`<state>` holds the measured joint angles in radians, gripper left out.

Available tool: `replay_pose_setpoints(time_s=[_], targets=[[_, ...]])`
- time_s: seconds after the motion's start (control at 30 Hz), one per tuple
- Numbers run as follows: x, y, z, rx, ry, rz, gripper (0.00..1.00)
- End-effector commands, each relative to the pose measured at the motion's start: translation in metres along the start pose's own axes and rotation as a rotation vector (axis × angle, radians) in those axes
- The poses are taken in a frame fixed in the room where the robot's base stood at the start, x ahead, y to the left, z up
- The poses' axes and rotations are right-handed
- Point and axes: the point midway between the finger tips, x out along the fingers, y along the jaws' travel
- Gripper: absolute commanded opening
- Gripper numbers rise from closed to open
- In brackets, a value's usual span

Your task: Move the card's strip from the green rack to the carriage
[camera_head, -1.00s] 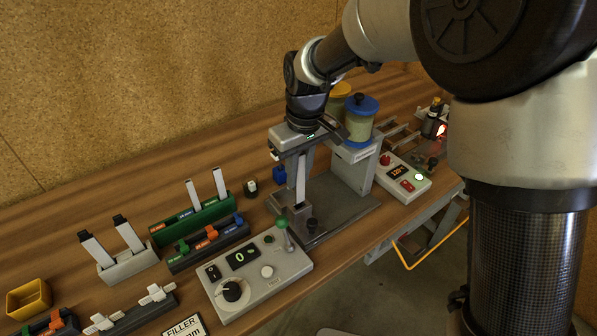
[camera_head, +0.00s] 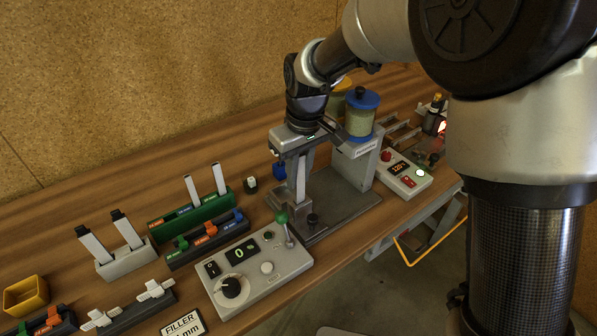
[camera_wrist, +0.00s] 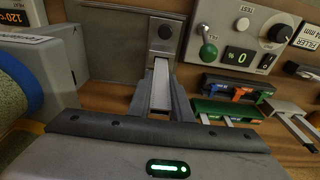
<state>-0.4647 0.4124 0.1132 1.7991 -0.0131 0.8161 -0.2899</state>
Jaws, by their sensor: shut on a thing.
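My gripper (camera_head: 297,190) is shut on a pale grey strip (camera_wrist: 160,88), which lies between the two dark fingers in the wrist view. The gripper points down over the grey machine's base plate (camera_head: 345,205). A grey block with a dark knob (camera_wrist: 165,32), likely the carriage, is beyond the strip's far end. I cannot tell whether the strip touches or sits in it. The green rack (camera_head: 178,222) stands to the left in the head view, with two white strips (camera_head: 218,178) upright in it. The rack also shows in the wrist view (camera_wrist: 228,112).
A dark rack (camera_head: 206,244) with coloured clips is in front of the green rack. A control box (camera_head: 258,270) with a green-knobbed lever (camera_head: 282,217) stands close by my gripper. A blue-lidded jar (camera_head: 361,112) is behind. A grey holder (camera_head: 126,262) carries two black-tipped strips.

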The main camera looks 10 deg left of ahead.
Motion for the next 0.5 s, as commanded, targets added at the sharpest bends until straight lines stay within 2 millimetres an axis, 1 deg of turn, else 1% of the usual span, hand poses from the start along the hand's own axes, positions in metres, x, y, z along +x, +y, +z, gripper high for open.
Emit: replay_pose_setpoints(time_s=[0.5], targets=[[0.014,0.0,0.002,0.0,-0.001,0.0,0.0]])
